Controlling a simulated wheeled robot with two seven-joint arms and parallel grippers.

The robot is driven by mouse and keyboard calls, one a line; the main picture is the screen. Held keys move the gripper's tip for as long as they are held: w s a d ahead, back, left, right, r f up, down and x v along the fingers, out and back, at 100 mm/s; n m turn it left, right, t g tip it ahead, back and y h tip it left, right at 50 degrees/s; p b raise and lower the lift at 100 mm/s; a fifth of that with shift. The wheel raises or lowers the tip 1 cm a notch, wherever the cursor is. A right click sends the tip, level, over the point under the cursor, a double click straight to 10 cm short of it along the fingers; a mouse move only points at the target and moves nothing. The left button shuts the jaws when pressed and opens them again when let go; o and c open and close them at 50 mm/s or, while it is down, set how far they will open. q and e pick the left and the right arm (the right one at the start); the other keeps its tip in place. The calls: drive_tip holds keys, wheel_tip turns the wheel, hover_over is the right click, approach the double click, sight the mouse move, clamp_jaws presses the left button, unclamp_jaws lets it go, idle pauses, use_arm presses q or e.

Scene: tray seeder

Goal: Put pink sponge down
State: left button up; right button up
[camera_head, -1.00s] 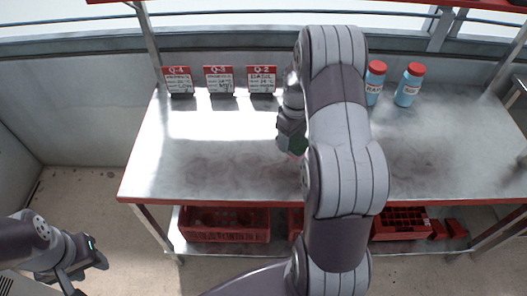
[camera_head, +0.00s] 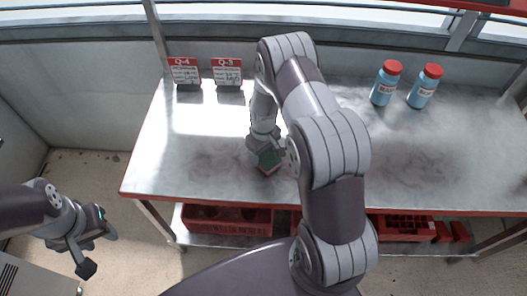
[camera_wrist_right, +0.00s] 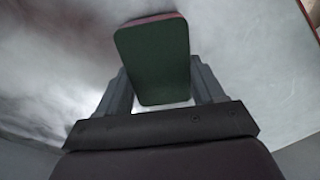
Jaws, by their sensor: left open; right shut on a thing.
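A sponge (camera_wrist_right: 155,60) fills the middle of the right wrist view. Its face towards the camera is dark green, with a thin pink edge along the top. My right gripper (camera_wrist_right: 158,88) is shut on it, one finger on each side. My left gripper (camera_head: 95,245) is open and empty, off the table at the lower left.
Sign cards Q-4 (camera_head: 185,72) and Q-3 (camera_head: 228,73) stand at the table's back left. Two blue bottles with red caps (camera_head: 386,83) (camera_head: 425,86) stand at the back right. Red crates (camera_head: 225,218) sit on the lower shelf. The tabletop around the sponge is clear, with dusty smears.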

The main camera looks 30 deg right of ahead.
sight(262, 157)
drive_tip(key=shift+w+f, duration=0.1)
drive_tip(key=shift+f, duration=0.3)
drive_tip(key=shift+f, duration=0.2)
drive_tip(key=o, duration=0.9)
drive_tip(key=shift+o, duration=0.2)
drive_tip(key=shift+r, duration=0.1)
drive_tip(key=shift+r, duration=0.65)
wheel_tip(262, 157, up, 12)
drive_tip(key=s+a+r+m, duration=0.1)
drive_tip(key=s+a+r, duration=0.2)
drive_tip(key=s, duration=0.4)
drive_tip(key=s+a+r+m+t, duration=0.1)
drive_tip(key=s+a+r, duration=0.3)
drive_tip(key=s, duration=0.3)
drive_tip(key=shift+s+a+b, duration=0.2)
drive_tip(key=shift+a+b, duration=0.25)
drive_tip(key=shift+a, duration=0.05)
